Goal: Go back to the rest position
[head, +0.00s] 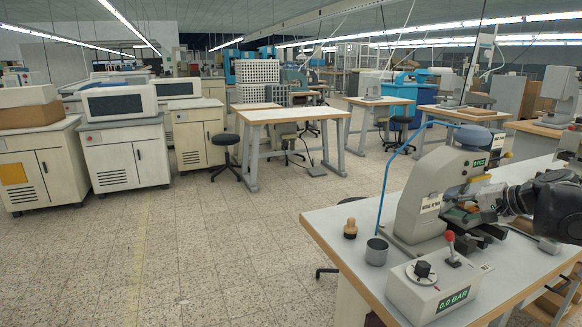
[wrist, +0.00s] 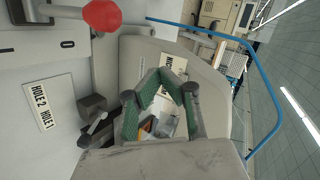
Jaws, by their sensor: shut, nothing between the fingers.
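My gripper (head: 492,205) is at the right in the head view, in front of the grey stamping machine (head: 425,200), with its dark wrist behind it. In the wrist view my gripper (wrist: 165,78) shows green-lined fingers. It is shut and empty, and the machine's grey body (wrist: 215,85) fills the space beyond it. The fingers partly cover the machine's working area, so I cannot tell whether they touch it.
A metal cup (head: 376,251), a wooden stamp (head: 350,229) and a blue hose (head: 384,185) are left of the machine. The floor (head: 200,250) at left is clear.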

